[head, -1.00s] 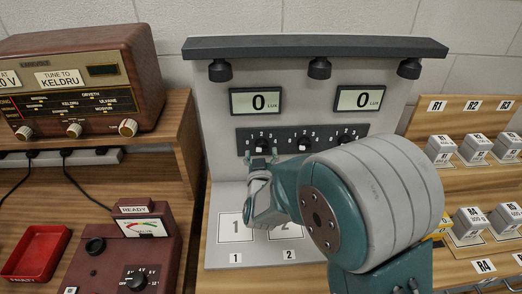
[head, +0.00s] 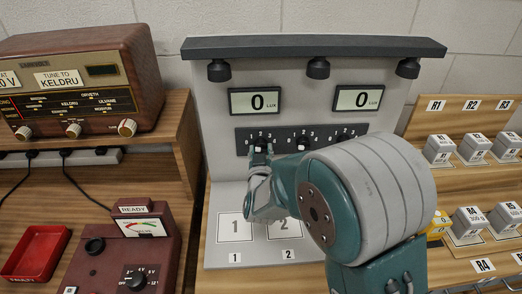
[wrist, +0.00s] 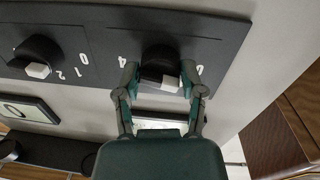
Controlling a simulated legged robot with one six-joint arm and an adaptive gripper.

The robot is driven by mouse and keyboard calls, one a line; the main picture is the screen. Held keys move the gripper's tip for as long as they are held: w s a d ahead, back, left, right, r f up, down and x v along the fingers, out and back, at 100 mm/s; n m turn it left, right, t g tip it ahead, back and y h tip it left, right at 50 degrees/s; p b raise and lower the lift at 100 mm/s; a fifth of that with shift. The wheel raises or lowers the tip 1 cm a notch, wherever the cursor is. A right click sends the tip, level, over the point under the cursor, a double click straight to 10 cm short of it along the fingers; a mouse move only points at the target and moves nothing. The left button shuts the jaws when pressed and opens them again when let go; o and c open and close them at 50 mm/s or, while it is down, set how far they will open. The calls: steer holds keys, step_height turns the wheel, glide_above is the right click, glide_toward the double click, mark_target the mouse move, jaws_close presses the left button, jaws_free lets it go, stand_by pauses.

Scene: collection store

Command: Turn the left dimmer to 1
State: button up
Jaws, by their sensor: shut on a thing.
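The left dimmer (head: 260,141) is a black round knob with a white pointer, at the left end of the dark dimmer panel (head: 330,132). In the wrist view the same knob (wrist: 160,62) sits between my two fingertips, its white pointer block on the side toward my gripper. My gripper (head: 261,150) is shut on it; the wrist view shows my gripper (wrist: 160,82) with a finger on either side. In the head view my fingers partly hide the knob, so its exact scale mark cannot be read. The left display (head: 255,101) reads 0 lux.
The middle dimmer (head: 303,146) is close to the right of my gripper. The right display (head: 358,98) also reads 0. Lamps (head: 318,68) hang above. A radio (head: 80,85) and a red meter box (head: 130,250) stand left; grey blocks (head: 440,148) stand right.

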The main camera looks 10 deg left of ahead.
steer(key=m, duration=0.6)
steer(key=shift+r+m+g, duration=0.1)
steer(key=shift+m+g, duration=0.2)
steer(key=shift+m, duration=0.1)
stand_by(0.3)
steer(key=o, duration=1.1)
steer(key=shift+w+a, duration=0.1)
steer(key=shift+o, duration=0.2)
steer(key=s+d, duration=0.2)
steer(key=s, duration=0.9)
steer(key=shift+s+d, duration=0.15)
steer(key=shift+s, duration=0.25)
